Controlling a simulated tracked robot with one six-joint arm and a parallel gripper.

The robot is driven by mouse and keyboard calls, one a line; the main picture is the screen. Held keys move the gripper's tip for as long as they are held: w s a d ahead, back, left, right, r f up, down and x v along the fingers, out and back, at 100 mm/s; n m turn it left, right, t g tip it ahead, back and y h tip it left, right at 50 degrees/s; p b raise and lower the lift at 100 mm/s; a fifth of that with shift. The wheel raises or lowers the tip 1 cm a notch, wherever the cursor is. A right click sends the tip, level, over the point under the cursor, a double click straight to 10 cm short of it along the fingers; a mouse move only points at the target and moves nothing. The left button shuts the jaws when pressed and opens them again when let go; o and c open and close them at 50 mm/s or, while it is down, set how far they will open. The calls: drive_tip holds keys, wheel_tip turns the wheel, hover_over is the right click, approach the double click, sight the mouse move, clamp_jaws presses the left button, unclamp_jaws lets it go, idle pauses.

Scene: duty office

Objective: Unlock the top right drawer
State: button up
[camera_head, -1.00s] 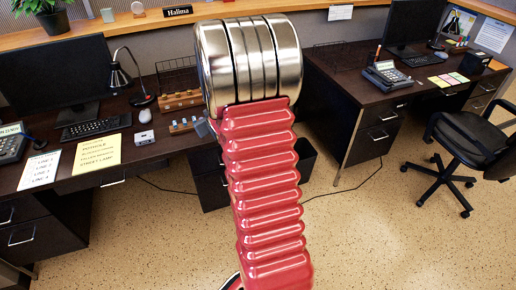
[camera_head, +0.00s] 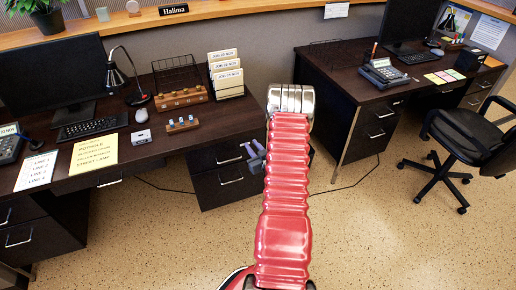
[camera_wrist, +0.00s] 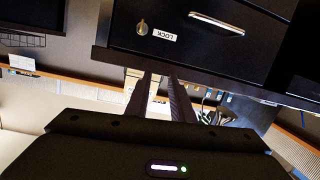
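Under the left desk (camera_head: 195,125), the top right drawer (camera_head: 216,158) has a silver handle. In the wrist view this drawer front (camera_wrist: 185,35) appears upside down, with its handle (camera_wrist: 217,22), a white LOCK label (camera_wrist: 165,37) and a small brass lock piece (camera_wrist: 142,27), apparently a key in the lock. The drawer looks closed. My gripper (camera_head: 253,155) is in front of the drawer's right part. In the wrist view its two dark fingers (camera_wrist: 160,90) stand apart with a gap, empty, below the lock in the picture and not visibly touching it.
The desk's lower drawer (camera_head: 230,182) is below. A file holder (camera_head: 226,75), wooden stamp racks (camera_head: 182,98) and a lamp (camera_head: 130,80) stand on the desk. A second desk (camera_head: 360,95) and an office chair (camera_head: 460,150) are at right. The floor (camera_head: 370,230) in front is clear.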

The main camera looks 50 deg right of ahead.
drive_tip(key=s+f+m+t+h, duration=0.1)
drive_tip(key=s+f, duration=0.7)
drive_tip(key=s, duration=0.1)
drive_tip(key=shift+m+h, duration=0.3)
drive_tip(key=shift+m, duration=0.1)
drive_tip(key=shift+d+f, duration=0.1)
drive_tip(key=shift+d, duration=0.05)
drive_tip(key=x, duration=1.3)
drive_tip(key=shift+w, duration=0.35)
drive_tip(key=shift+d, duration=0.15)
drive_tip(key=shift+c, duration=0.3)
clamp_jaws()
